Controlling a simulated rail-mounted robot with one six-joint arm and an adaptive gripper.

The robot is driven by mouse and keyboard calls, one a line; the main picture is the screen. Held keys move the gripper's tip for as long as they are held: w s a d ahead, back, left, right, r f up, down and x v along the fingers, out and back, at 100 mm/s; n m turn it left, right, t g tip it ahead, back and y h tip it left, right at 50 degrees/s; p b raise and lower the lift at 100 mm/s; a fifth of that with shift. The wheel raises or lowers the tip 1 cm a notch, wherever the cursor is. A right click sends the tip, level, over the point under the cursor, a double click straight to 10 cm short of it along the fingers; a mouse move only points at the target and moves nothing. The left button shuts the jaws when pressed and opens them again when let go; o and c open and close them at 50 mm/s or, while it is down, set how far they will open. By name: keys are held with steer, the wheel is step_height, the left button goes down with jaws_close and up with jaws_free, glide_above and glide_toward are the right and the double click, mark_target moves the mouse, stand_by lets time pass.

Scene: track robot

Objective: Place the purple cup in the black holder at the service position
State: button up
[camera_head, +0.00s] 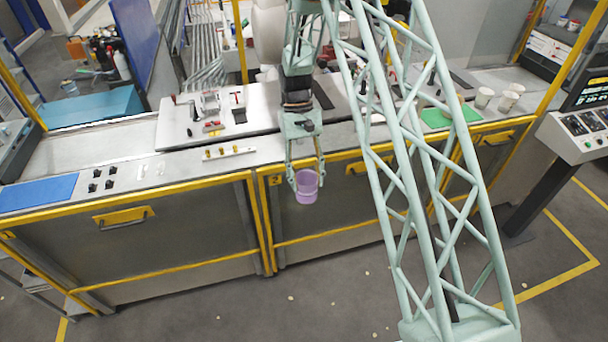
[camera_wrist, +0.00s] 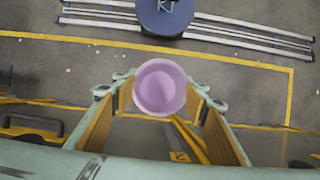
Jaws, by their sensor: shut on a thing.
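The purple cup (camera_head: 306,187) is in my gripper (camera_head: 306,176), held upright in front of the counter's yellow front edge, over the floor. In the wrist view the cup (camera_wrist: 160,88) shows from above, its open mouth facing the camera, and it looks empty. The fingers of my gripper (camera_wrist: 160,100) are on both sides of it, shut on it. I cannot make out a black holder with certainty; small black pieces stand on the counter at the left.
The counter (camera_head: 136,165) has a blue mat (camera_head: 38,192) at the left, a white board (camera_head: 160,122) with fixtures at the back, and a green mat (camera_head: 450,115) at the right. Pale cups (camera_head: 484,97) stand beyond the green mat. A control panel (camera_head: 585,130) stands at the far right.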

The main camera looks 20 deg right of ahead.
step_height(320, 180, down, 22)
steer(key=b, duration=2.2)
steer(key=shift+f, duration=0.15)
steer(key=shift+w+d, duration=0.1)
